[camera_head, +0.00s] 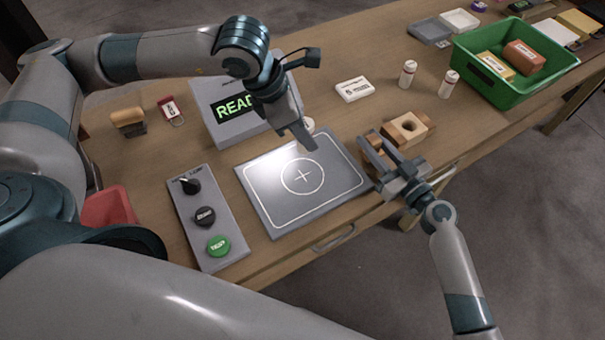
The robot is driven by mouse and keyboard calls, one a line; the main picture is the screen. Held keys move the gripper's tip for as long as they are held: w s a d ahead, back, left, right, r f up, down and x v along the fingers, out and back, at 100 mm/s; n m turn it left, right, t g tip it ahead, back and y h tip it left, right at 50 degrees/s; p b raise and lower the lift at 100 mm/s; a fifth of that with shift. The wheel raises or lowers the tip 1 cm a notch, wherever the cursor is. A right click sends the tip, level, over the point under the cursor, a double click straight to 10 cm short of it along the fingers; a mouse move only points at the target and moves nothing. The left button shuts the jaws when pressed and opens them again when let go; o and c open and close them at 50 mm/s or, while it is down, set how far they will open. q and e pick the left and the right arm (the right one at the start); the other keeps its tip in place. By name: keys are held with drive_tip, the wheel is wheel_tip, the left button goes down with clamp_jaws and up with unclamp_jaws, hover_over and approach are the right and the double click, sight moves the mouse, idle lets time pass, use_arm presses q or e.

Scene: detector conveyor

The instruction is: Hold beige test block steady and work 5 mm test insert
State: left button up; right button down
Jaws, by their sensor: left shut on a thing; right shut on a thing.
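The beige test block (409,129) has a round dark hole in its top and sits at the table's front edge, right of centre. My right gripper (375,146) is at the block's left near side, shut on what looks like the block; brown wooden parts show around its fingers. My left gripper (304,140) is above the far side of the grey plate, left of the block and apart from it. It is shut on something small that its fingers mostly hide. A pale round piece (309,125) shows just behind those fingers; I cannot tell whether it is held or is the 5 mm test insert.
The grey plate (262,203) bears a circle and cross. A display box (205,97) with green lettering stands behind it; a control panel (184,203) lies left. A white box (353,90), two small bottles (407,73) and a green bin (546,82) stand further back.

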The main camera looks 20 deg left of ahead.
sight(298, 147)
use_arm(q)
drive_tip(key=shift+s+a+r, duration=0.1)
drive_tip(key=shift+s, duration=0.3)
drive_tip(key=shift+f, duration=3.15)
drive_tip(key=shift+f, duration=1.9)
drive_tip(key=o, duration=1.1)
drive_tip(key=shift+f, duration=0.1)
